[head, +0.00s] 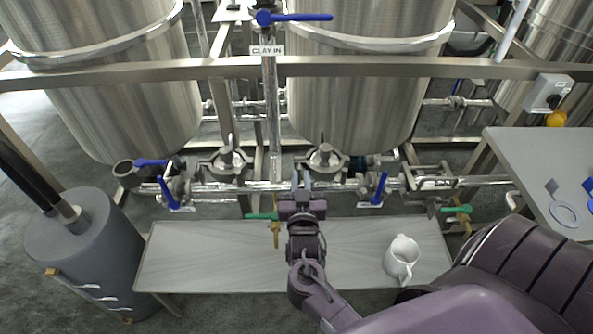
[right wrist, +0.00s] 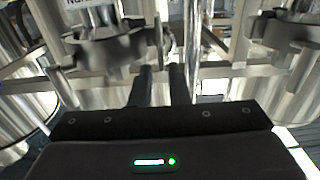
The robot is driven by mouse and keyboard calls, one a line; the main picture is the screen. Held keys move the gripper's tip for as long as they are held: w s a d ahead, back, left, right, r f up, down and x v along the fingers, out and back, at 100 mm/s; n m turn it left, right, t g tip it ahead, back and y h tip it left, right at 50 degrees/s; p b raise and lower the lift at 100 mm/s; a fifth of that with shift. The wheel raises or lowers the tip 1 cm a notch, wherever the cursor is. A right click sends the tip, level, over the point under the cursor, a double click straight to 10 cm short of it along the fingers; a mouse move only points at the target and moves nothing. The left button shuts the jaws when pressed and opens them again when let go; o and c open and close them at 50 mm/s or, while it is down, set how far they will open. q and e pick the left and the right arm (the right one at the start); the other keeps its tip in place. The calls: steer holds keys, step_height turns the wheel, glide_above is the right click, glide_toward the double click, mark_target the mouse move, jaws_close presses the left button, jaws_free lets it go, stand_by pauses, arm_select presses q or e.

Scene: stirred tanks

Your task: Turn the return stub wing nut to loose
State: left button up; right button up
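Two steel clamp fittings stand on the pipe run under the tanks, a left one (head: 225,158) and a right one (head: 325,158). I cannot tell which clamp carries the return stub wing nut. My right gripper (head: 301,180) is between and just in front of them, pointing at the pipe run. Its two dark fingers (right wrist: 161,85) stand a little apart with nothing visible between them. In the right wrist view a blurred clamp (right wrist: 105,45) is ahead to the left, with a small upright metal piece (right wrist: 165,38) beside it. My left gripper is out of view.
Blue-handled valves (head: 168,192) (head: 379,188) and a green handle (head: 262,216) sit along the pipe. A vertical pipe (head: 272,110) labelled CLAY IN rises behind. A low bench (head: 200,255) below holds a white jug (head: 401,258). A grey cylinder (head: 85,250) stands left, a table (head: 545,165) right.

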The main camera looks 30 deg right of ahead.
mark_target(299, 170)
steer(key=shift+x, duration=1.15)
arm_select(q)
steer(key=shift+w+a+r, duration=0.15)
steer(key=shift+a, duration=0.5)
arm_select(e)
steer(key=shift+w+d, duration=0.1)
steer(key=shift+w, duration=0.2)
jaws_close()
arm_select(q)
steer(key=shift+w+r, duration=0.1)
